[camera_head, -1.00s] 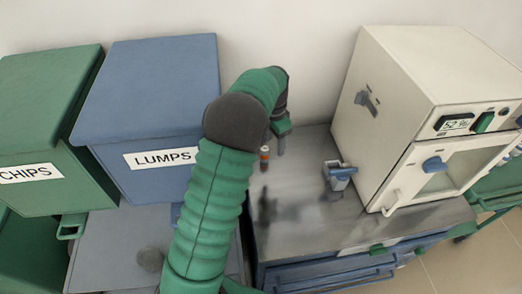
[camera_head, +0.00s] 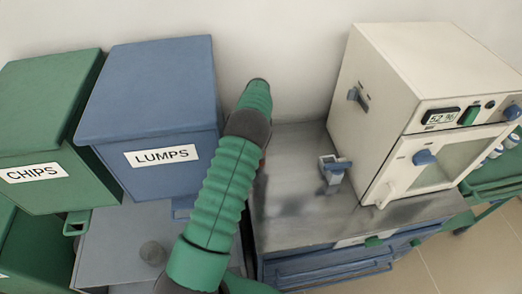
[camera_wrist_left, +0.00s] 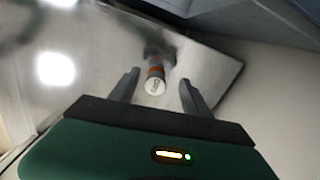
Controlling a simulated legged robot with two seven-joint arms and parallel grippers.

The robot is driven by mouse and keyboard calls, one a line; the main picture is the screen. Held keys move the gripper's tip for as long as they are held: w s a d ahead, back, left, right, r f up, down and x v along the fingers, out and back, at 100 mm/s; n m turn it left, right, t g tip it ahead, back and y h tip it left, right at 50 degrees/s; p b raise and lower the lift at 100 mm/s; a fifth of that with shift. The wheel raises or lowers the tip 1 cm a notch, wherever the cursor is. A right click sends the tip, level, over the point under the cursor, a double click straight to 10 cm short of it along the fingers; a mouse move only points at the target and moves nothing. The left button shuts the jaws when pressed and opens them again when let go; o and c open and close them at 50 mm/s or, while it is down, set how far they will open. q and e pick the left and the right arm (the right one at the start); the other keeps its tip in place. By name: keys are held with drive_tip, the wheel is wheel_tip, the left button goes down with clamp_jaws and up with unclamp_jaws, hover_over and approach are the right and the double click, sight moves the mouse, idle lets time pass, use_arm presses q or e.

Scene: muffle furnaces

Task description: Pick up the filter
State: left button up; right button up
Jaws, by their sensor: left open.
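The filter (camera_wrist_left: 155,86) is a small upright cylinder with an orange band and a pale marked top, standing on the metal surface in the left wrist view. My left gripper (camera_wrist_left: 159,79) is open, with one finger on each side of the filter in that view. I cannot tell whether the fingers touch it or how far off it is. In the head view my green left arm reaches over the bench and hides both the filter and the gripper.
A cream furnace (camera_head: 410,85) with a blue knob stands at the right of the metal bench (camera_head: 300,215). A blue LUMPS bin (camera_head: 150,95) and green CHIPS bin (camera_head: 45,125) stand left.

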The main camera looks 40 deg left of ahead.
use_arm(q)
drive_tip(key=f, duration=0.1)
drive_tip(key=d+f, duration=0.1)
drive_tip(key=f+p, duration=0.1)
drive_tip(key=f, duration=0.1)
drive_tip(key=shift+w+d, duration=0.15)
drive_tip(key=shift+w, duration=0.15)
drive_tip(key=shift+f, duration=0.35)
drive_tip(key=shift+a+f, duration=0.15)
drive_tip(key=shift+a, duration=0.2)
drive_tip(key=c, duration=0.4)
drive_tip(key=shift+d, duration=0.2)
clamp_jaws()
